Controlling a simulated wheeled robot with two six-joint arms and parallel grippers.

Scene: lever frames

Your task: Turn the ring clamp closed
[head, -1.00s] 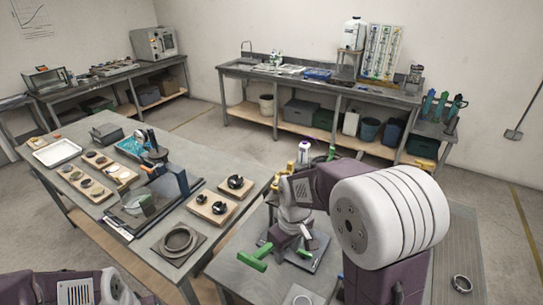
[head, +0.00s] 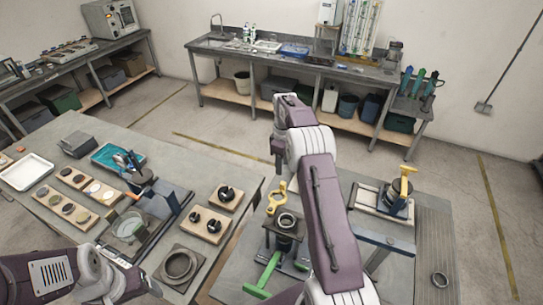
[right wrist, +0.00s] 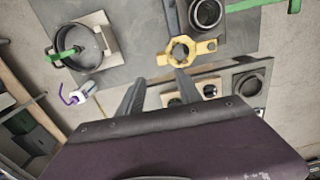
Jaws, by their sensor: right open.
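A yellow ring-shaped part (head: 277,197) with lugs, which looks like the ring clamp, is beside a dark post with a round ring top (head: 287,222) on the right-hand bench. In the right wrist view the yellow ring (right wrist: 182,50) shows just beyond my fingertips, and the round opening (right wrist: 206,13) lies beyond it. My right gripper (head: 277,158) points down near the yellow part in the head view. Its two fingers (right wrist: 159,78) are apart and empty in the wrist view. Only my left arm shows at the lower left; its fingers are out of sight.
The left table (head: 170,155) holds several boards with round parts (head: 208,224).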

